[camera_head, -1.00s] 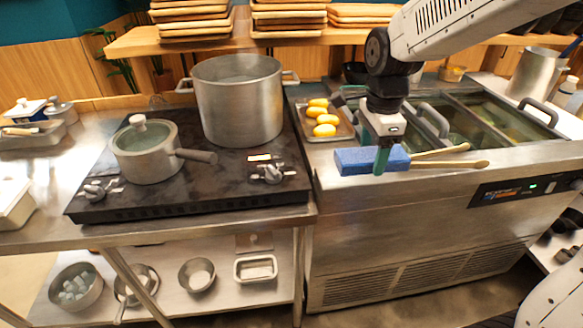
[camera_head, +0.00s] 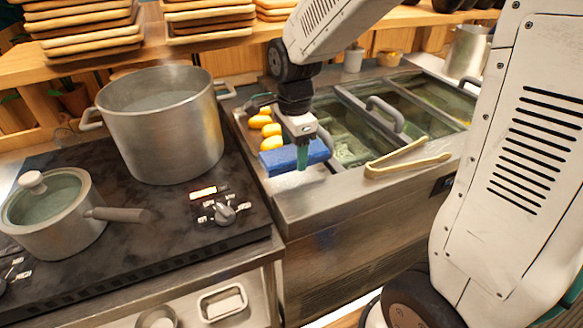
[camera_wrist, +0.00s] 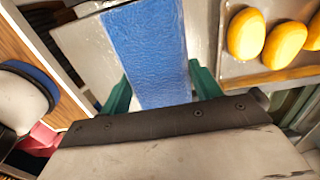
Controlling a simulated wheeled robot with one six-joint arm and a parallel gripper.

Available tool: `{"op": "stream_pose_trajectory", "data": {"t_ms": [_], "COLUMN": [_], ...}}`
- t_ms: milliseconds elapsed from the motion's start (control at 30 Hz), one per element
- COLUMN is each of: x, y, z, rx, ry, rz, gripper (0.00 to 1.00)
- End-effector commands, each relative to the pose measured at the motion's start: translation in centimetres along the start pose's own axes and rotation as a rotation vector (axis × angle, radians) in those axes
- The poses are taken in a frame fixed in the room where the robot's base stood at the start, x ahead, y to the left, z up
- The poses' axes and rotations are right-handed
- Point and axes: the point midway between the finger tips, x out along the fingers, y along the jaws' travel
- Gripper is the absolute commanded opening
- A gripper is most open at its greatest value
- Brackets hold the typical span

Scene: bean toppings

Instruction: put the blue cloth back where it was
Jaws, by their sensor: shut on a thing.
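The blue cloth (camera_head: 283,160) is a folded, flat blue block held in my gripper (camera_head: 302,158). In the head view it is above the steel counter, just in front of the tray of yellow food. A pale patch shows on the counter below it; I cannot tell whether the cloth touches the counter. In the wrist view the cloth (camera_wrist: 155,50) runs between the two green fingers (camera_wrist: 158,88), which are shut on it.
A tray with several yellow pieces (camera_head: 262,122) is right behind the cloth. Wooden tongs (camera_head: 405,160) lie on the counter to the right, beside the open wells (camera_head: 345,120). A black cooktop with a large pot (camera_head: 160,125) and a saucepan (camera_head: 55,220) stands left.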

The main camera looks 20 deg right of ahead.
Motion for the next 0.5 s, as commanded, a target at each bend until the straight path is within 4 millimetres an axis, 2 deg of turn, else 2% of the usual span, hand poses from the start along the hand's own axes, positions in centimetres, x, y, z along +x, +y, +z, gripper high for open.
{"op": "stream_pose_trajectory", "data": {"t_ms": [33,267,500], "x": [0.8,2.7,5.6], "y": [0.0,0.0,0.0], "z": [-0.1,0.0,0.1], "rx": [0.001,0.001,-0.002], "ry": [0.000,0.000,0.000], "rz": [0.002,0.002,0.000], "gripper": [0.27,0.27,0.27]}}
